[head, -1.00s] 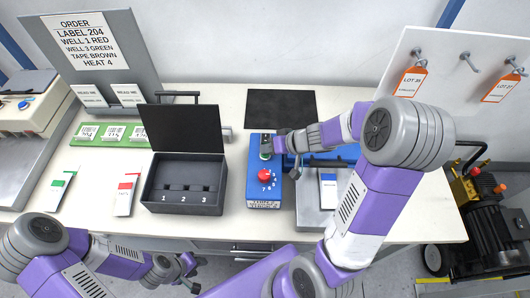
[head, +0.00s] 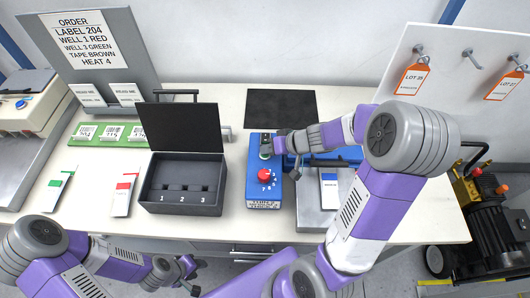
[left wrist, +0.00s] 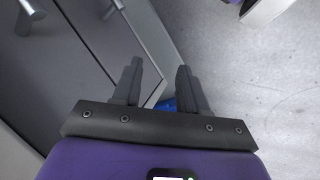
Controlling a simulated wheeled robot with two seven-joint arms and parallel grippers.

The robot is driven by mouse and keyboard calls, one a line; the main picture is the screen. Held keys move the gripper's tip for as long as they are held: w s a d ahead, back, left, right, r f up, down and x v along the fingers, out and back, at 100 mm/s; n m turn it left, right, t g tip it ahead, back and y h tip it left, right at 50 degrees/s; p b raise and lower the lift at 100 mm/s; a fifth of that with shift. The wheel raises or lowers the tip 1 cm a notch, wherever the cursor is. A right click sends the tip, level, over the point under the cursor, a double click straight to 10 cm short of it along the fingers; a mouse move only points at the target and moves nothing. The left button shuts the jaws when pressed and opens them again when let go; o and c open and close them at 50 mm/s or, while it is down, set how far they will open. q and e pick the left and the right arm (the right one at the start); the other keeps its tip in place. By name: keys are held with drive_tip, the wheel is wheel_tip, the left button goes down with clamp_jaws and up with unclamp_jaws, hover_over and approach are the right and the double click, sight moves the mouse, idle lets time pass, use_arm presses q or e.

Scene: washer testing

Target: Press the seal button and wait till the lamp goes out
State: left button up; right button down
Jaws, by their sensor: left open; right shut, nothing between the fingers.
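The blue control box (head: 252,186) stands on the table with a red knob (head: 264,174) and printed numbers around it. Above the knob is a small green button (head: 264,156), mostly hidden by my right gripper. My right gripper (head: 267,149) is shut and empty, its tip over or against the button; I cannot tell whether it presses it down. No lit lamp can be made out on the box. My left gripper (head: 190,277) is open and empty, low in front of the table; its two fingers show apart in the left wrist view (left wrist: 158,88).
An open dark case (head: 182,208) with numbered wells stands left of the box. A black mat (head: 281,108) lies behind.

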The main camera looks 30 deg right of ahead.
drive_tip(key=shift+s, duration=0.1)
drive_tip(key=shift+r, duration=0.1)
idle(0.3)
drive_tip(key=shift+r+p, duration=2.35)
drive_tip(key=shift+r, duration=0.8)
